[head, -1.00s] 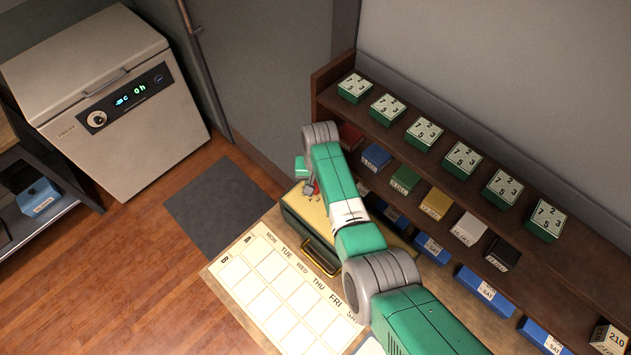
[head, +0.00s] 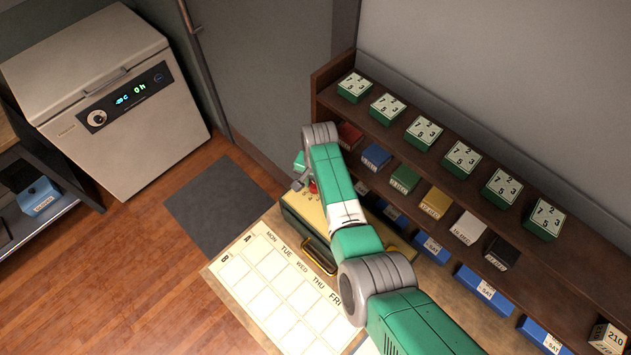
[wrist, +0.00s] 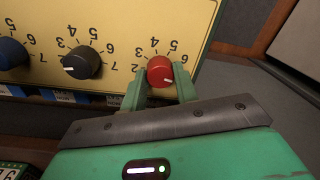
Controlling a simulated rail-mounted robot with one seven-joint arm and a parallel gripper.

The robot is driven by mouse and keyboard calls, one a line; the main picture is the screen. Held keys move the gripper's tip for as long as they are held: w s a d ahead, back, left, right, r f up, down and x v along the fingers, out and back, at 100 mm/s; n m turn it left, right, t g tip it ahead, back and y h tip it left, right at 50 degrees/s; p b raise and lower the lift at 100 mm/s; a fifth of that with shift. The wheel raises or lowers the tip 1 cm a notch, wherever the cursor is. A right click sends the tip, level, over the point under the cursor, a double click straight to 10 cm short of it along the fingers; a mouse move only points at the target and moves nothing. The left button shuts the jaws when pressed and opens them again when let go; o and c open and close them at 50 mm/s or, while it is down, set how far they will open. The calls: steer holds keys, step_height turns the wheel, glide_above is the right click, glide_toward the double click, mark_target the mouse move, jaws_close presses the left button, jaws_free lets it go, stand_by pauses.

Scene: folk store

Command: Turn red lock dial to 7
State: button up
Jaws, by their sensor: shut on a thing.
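The red lock dial (wrist: 160,71) sits on a yellow panel (wrist: 150,20) in the wrist view. My gripper (wrist: 161,76) is shut on it, one green finger on each side. The dial's white mark shows at its lower right edge. Digits 2 to 6 show around the dial; the digits behind my fingers are hidden, so I cannot tell the exact reading. In the head view a bit of the red dial (head: 313,187) shows at the end of my arm, on the yellow-topped green box (head: 300,215).
A black dial (wrist: 82,62) and a blue dial (wrist: 12,53) stand left of the red one in the wrist view. A brown shelf (head: 390,135) with numbered blocks and coloured boxes stands close behind. A calendar sheet (head: 275,280) lies in front of the box.

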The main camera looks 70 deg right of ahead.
steer(key=o, duration=1)
steer(key=shift+c, duration=0.2)
steer(key=shift+r, duration=0.15)
steer(key=r, duration=0.3)
steer(key=r+p, duration=0.1)
steer(key=r, duration=0.3)
steer(key=shift+s+r, duration=0.2)
steer(key=shift+r, duration=0.1)
